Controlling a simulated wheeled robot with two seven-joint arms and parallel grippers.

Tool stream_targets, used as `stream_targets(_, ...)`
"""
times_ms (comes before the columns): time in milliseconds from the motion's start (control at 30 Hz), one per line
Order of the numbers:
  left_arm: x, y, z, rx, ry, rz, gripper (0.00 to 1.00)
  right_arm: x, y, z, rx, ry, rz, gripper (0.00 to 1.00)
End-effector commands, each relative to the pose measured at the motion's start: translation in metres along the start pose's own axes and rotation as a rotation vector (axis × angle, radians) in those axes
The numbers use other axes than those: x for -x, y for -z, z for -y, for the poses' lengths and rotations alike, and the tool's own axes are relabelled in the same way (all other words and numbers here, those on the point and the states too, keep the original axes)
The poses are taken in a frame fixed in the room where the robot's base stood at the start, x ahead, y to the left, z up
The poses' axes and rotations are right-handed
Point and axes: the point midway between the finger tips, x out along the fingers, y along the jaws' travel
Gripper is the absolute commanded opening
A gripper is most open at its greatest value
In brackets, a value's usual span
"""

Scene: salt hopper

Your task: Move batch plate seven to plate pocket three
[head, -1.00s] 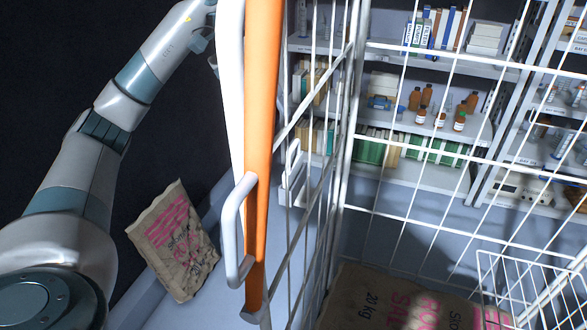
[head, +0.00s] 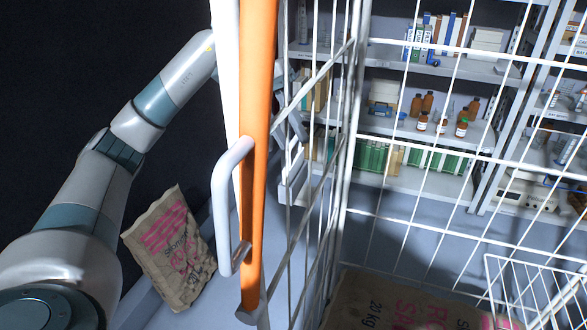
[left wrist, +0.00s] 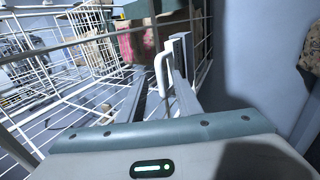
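No batch plate or plate pocket can be made out in either view. My left arm comes in from the left and passes behind the orange and white upright panel. My left gripper (head: 288,128) shows partly through the wire mesh, just above a white handle (head: 291,182). In the left wrist view its two grey fingers (left wrist: 162,75) are apart, and a white handle (left wrist: 160,73) stands between them near the tips. I cannot tell whether they touch it. My right gripper is not in view.
The orange edge (head: 258,150) with a white pull handle (head: 226,205) stands close in front. White wire mesh fills the middle and right. Paper salt sacks lie at left (head: 172,248) and below (head: 385,305). Shelves (head: 420,175) with bottles and books stand behind.

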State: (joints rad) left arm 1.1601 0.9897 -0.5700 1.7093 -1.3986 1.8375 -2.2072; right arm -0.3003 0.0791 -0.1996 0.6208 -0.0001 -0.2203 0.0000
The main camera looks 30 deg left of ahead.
Motion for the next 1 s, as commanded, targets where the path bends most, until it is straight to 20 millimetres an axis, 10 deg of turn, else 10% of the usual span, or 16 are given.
stream_targets(233,0.0,0.0,-0.0002,0.0,0.0,0.0,0.31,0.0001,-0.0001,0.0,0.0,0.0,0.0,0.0)
stream_targets(400,0.0,0.0,-0.0002,0.0,0.0,0.0,0.0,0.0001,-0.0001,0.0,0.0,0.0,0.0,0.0)
stream_targets(1000,0.0015,0.0001,-0.0009,0.0,-0.001,-0.001,0.0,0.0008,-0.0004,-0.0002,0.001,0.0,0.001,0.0)
